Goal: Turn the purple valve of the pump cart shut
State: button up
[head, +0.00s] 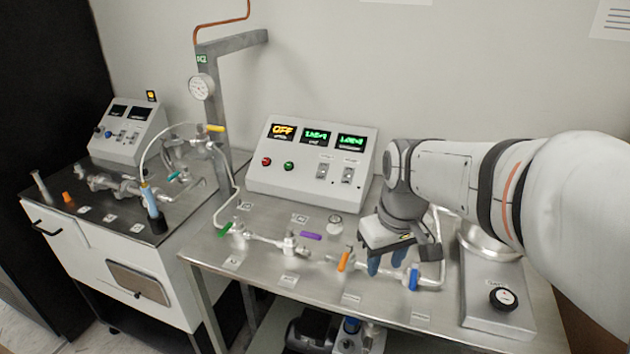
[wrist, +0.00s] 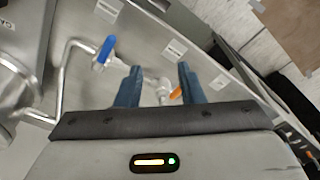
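The purple valve handle (head: 311,236) lies nearly flat, pointing right from a valve body (head: 290,244) on the pipe line of the steel-topped cart (head: 262,272). My gripper (head: 386,266) is above the right part of this line, between the orange handle (head: 344,261) and the blue handle (head: 413,277), to the right of the purple one and apart from it. In the wrist view my gripper (wrist: 159,78) has its two blue fingers apart, with no object held between them. The purple handle is not visible in the wrist view.
A green handle (head: 225,229) is at the line's left end. A control box (head: 311,164) stands behind the line, and a grey post (head: 215,120) with a gauge at the back left. A scale-like box (head: 497,297) sits at the right. A second cart (head: 110,235) stands left.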

jog(key=w+a+r+n+g+p, duration=0.2)
jog(key=w+a+n, duration=0.3)
jog(key=w, duration=0.6)
jog(key=n+g+p, duration=0.1)
jog(key=n+p, duration=0.1)
jog(key=n, duration=0.3)
send_near(304, 235)
jog(key=d, duration=0.3)
jog(key=f, duration=0.3)
jog(key=s+f+p, duration=0.1)
jog(key=f, duration=0.3)
jog(key=shift+s+f, duration=0.25)
jog(key=shift+f, duration=0.05)
jog(key=shift+c, duration=0.3)
grip_shut()
